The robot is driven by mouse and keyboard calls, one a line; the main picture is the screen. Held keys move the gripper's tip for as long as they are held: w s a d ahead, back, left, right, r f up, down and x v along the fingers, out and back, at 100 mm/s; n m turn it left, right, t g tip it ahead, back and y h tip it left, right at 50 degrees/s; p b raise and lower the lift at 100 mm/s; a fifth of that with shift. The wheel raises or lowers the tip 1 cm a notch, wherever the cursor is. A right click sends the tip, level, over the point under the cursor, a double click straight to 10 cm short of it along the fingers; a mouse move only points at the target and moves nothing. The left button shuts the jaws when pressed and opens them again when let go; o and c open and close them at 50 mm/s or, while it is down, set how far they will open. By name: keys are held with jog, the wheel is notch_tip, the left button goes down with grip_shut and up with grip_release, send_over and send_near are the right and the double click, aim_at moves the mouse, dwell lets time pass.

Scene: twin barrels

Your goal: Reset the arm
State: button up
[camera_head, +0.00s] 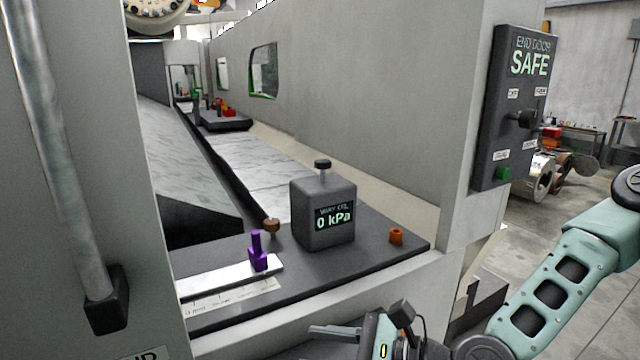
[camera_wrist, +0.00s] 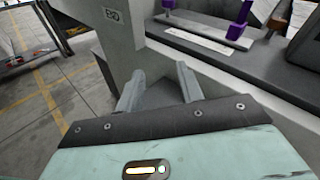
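My gripper (camera_head: 340,333) is low at the bottom of the head view, in front of and below the dark shelf's front edge. My teal arm comes in from the right edge and bends down to it. In the wrist view my gripper (camera_wrist: 158,88) shows two grey fingers set apart with nothing between them. A pale wall face lies beyond the fingertips. Nothing is held.
A dark shelf (camera_head: 370,254) carries a box reading 0 kPa (camera_head: 323,215), a purple slider (camera_head: 258,252), a brown knob (camera_head: 272,226) and an orange part (camera_head: 396,236). A door panel (camera_head: 515,110) reads SAFE. Open floor (camera_wrist: 50,110) lies left.

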jog(key=s+f+n+g+h, duration=0.1)
jog(key=s+f+n, duration=0.1)
jog(key=n, duration=0.1)
jog(key=s+f+n+g+h, duration=0.2)
jog(key=n, duration=0.1)
jog(key=s+d+f+n+g+h, duration=0.1)
jog(key=s+f+n, duration=0.1)
jog(key=n, duration=0.1)
jog(key=shift+f+h, duration=0.3)
jog(key=shift+f, duration=0.1)
jog(key=s+d+f+n+g+h, duration=0.2)
jog(key=d+n+h, duration=0.3)
jog(key=n, duration=0.2)
jog(key=s+d+r+n+h, duration=0.2)
jog(key=s+d+r+n, duration=0.1)
jog(key=d+r+n, duration=0.1)
jog(key=s+d+r+n+h, duration=0.3)
jog(key=r+n, duration=0.3)
jog(key=r, duration=0.3)
jog(key=shift+d+n+t, duration=0.4)
jog(key=shift+d, duration=0.05)
